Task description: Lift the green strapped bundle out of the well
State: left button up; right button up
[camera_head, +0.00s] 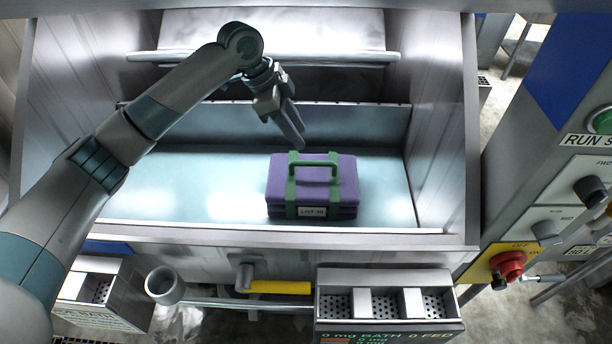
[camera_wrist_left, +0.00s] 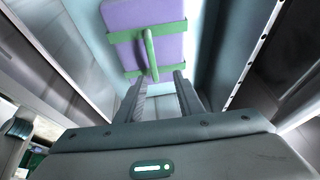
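The green strapped bundle (camera_head: 345,185) is a purple block with green straps, a green top handle and a label on its front. It rests on the floor of the metal well (camera_head: 160,190), toward the front right. My left gripper (camera_head: 292,138) is above and behind the bundle, pointing down toward it. In the left wrist view the bundle (camera_wrist_left: 166,42) is at the top, with its handle (camera_wrist_left: 150,52) just beyond my two fingers (camera_wrist_left: 160,88). The fingers are spread with a gap and hold nothing. My right gripper is in neither view.
The well has a front rim (camera_head: 230,236), high side walls and a bar (camera_head: 200,56) across the back. A yellow-gripped lever (camera_head: 278,287), a round cup (camera_head: 164,285) and a perforated tray (camera_head: 385,302) are in front. A control panel (camera_head: 560,190) with a red knob stands right.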

aim_at(311, 162)
pick_arm(q)
jog(key=shift+s+a+r+g, duration=0.25)
jog(key=shift+s+r+g, duration=0.1)
jog(key=shift+s, duration=0.3)
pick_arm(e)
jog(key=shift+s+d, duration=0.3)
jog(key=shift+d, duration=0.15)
